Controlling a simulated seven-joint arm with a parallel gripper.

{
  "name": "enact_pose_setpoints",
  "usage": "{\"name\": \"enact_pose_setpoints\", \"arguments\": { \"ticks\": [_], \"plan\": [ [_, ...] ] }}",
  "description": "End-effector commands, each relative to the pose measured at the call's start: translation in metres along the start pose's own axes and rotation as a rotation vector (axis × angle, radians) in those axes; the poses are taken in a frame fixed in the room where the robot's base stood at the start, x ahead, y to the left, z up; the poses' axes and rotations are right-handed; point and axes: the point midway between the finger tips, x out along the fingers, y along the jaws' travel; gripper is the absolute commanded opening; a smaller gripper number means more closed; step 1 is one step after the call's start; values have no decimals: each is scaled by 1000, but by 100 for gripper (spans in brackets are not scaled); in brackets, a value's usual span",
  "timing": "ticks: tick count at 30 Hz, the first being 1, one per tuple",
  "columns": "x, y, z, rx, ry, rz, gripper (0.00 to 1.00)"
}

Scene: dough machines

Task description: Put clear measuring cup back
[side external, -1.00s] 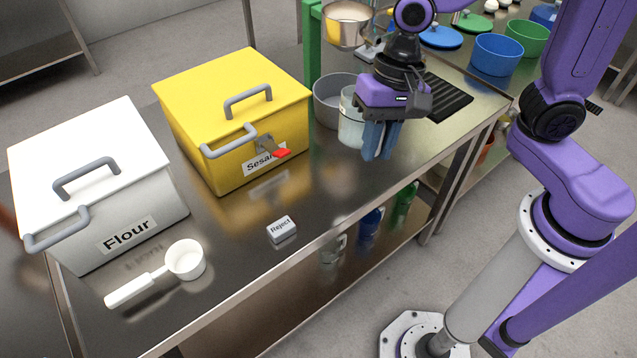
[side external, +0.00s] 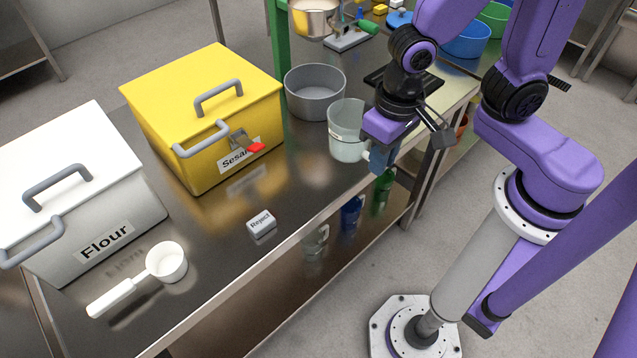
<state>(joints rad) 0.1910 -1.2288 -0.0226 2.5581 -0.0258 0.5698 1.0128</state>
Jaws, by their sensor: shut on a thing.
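The clear measuring cup (side external: 346,131) is a pale, see-through cup at the right part of the steel table, near its front edge. My gripper (side external: 380,155) is at the cup's right side, with its blue fingers shut on the cup's handle side; the grip itself is mostly hidden by the purple gripper body. The cup looks upright. I cannot tell whether its base touches the table.
A grey pot (side external: 315,92) stands just behind the cup. A yellow Sesame bin (side external: 205,110), a white Flour bin (side external: 80,190), a white scoop (side external: 165,262) and a Reject block (side external: 262,223) are to the left. The tabletop (side external: 300,165) left of the cup is bare.

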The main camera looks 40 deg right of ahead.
Motion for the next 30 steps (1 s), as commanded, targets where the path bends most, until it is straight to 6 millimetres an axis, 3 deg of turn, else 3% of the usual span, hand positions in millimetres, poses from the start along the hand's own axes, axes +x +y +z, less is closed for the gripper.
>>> {"name": "enact_pose_setpoints", "arguments": {
  "ticks": [16,30],
  "plan": [
    [19,-19,-34,3,-2,1,0],
    [69,-42,-77,2,-2,1,0]
  ]
}}
